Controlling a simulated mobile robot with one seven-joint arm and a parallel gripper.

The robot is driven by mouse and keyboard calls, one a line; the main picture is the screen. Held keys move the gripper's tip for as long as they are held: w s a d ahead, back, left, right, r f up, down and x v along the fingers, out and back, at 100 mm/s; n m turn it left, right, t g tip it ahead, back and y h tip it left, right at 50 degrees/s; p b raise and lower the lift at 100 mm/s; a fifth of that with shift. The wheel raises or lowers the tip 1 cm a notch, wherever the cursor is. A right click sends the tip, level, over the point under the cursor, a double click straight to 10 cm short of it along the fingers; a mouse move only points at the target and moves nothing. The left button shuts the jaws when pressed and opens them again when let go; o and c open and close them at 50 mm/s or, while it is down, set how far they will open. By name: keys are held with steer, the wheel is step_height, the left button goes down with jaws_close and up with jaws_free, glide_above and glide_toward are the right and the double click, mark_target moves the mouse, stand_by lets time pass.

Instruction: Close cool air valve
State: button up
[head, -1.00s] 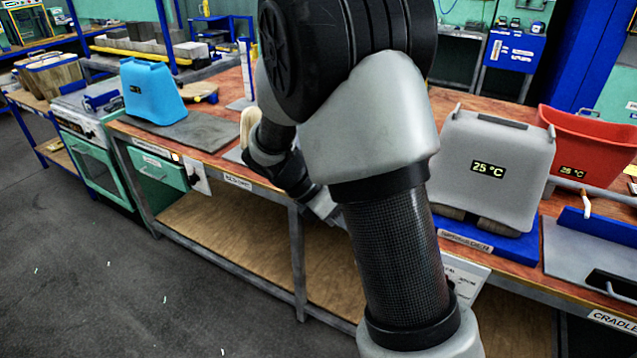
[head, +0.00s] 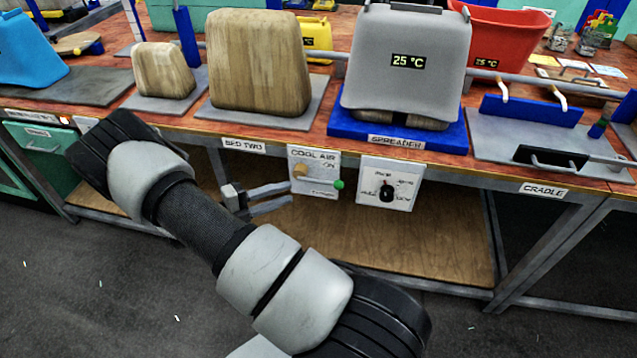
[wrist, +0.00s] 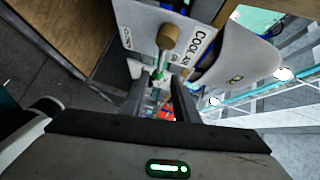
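The cool air valve panel (head: 328,160) is a white plate on the bench front, lettered COOL AIR and ON; a lower label is too small to read. A tan round knob (head: 299,171) sits on it, and a lever with a green tip (head: 338,184) points right and slightly down. My gripper (head: 289,194) is just left of and below the panel, its two fingers apart and empty. In the wrist view the panel (wrist: 140,22) and knob (wrist: 168,37) are ahead of my fingers (wrist: 165,82), with green (wrist: 158,75) near the fingertips. Contact cannot be told.
A second panel with a black dial (head: 387,190) hangs right of the valve. A lower plywood shelf (head: 400,245) is clear.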

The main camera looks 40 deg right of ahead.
mark_target(319, 181)
steer(key=d, duration=0.4)
steer(key=d+f+b, duration=0.1)
steer(key=d, duration=0.3)
steer(key=s+d, duration=0.1)
steer(key=d, duration=0.3)
steer(key=shift+f+b, duration=0.3)
steer(key=shift+f, duration=0.05)
jaws_close()
